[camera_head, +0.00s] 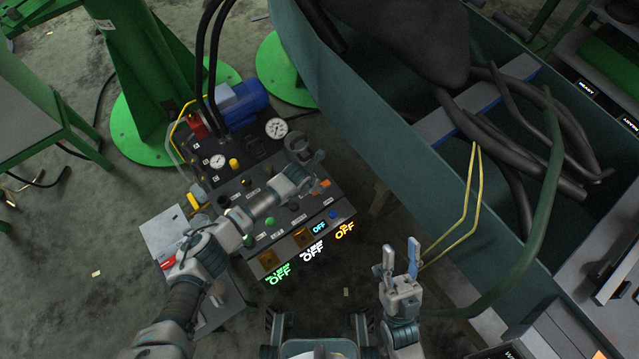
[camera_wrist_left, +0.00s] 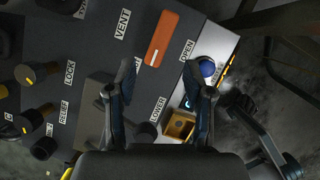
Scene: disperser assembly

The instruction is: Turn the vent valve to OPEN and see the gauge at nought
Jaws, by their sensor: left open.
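The vent valve's orange handle (camera_wrist_left: 161,38) lies on the dark panel between the VENT and OPEN labels in the left wrist view. In the head view the handle (camera_head: 325,183) is a small orange patch beside my left gripper (camera_head: 313,170). My left gripper (camera_wrist_left: 160,75) is open, and its fingertips flank the handle's near end in the picture; I see no contact. A large white gauge (camera_head: 276,128) and a smaller gauge (camera_head: 217,161) stand at the panel's back; their readings are too small to tell. My right gripper (camera_head: 401,258) is open and empty, right of the panel.
A blue knob (camera_wrist_left: 207,67) and a yellow socket (camera_wrist_left: 179,126) are close to my left fingers. Lit OFF signs (camera_head: 312,251) line the panel's front. A blue motor (camera_head: 243,104) stands behind. A large teal trough (camera_head: 400,150) with dark hoses borders the right.

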